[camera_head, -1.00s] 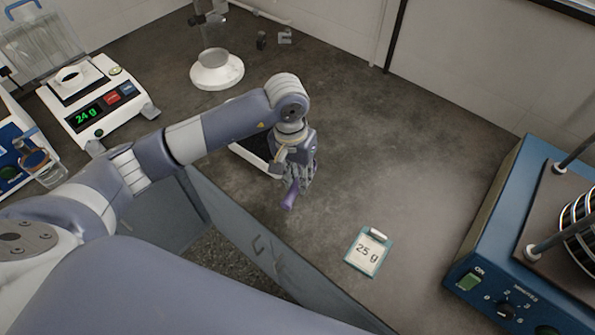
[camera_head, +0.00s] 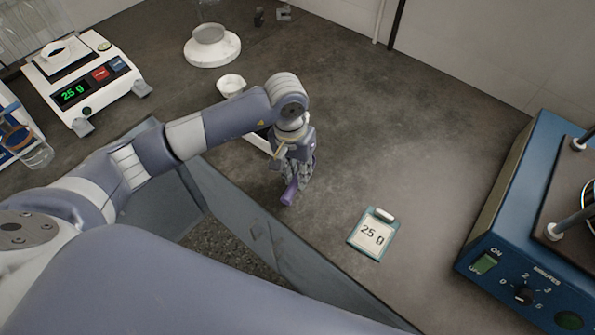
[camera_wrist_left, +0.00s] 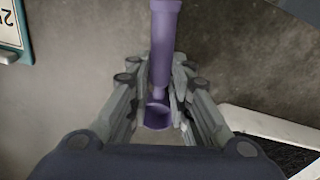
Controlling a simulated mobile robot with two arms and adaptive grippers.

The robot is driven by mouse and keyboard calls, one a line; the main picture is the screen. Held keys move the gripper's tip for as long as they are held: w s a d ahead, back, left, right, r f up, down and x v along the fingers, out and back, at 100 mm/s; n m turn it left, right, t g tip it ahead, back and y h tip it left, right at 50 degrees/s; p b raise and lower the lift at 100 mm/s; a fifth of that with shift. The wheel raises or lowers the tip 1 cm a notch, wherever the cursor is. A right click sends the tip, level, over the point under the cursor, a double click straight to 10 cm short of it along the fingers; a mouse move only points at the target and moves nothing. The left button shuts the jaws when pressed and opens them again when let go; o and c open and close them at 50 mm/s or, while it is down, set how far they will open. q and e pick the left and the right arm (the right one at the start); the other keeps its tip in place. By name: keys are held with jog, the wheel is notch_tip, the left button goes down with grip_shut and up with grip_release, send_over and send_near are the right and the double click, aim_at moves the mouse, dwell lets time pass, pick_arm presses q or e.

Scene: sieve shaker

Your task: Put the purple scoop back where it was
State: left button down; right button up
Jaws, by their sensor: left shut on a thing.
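The purple scoop (camera_head: 290,192) is in my left gripper (camera_head: 299,170), over the worktop between the white-edged tray and the 25 g card. In the left wrist view the scoop's handle (camera_wrist_left: 164,45) runs up the picture, and its bowl (camera_wrist_left: 157,115) sits between the fingers of my left gripper (camera_wrist_left: 162,88), which are shut on it. The white-edged tray (camera_head: 262,145) is mostly hidden behind my left arm; its white rim and dark inside also show in the left wrist view (camera_wrist_left: 270,127). My right gripper is not in view.
A 25 g card (camera_head: 372,234) lies on the worktop. A balance (camera_head: 84,74) reading 25 g stands at the left. A white cup (camera_head: 231,85) stands behind my arm. The blue sieve shaker (camera_head: 530,220) stands at the right. The middle of the worktop is clear.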

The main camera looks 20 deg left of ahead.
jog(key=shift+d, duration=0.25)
pick_arm(q)
jog(key=c, duration=1.4)
grip_release()
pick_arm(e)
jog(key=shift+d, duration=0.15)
pick_arm(q)
jog(key=shift+o, duration=0.2)
notch_tip(320, 180, up, 12)
jog(key=a, duration=0.1)
jog(key=shift+s, duration=0.15)
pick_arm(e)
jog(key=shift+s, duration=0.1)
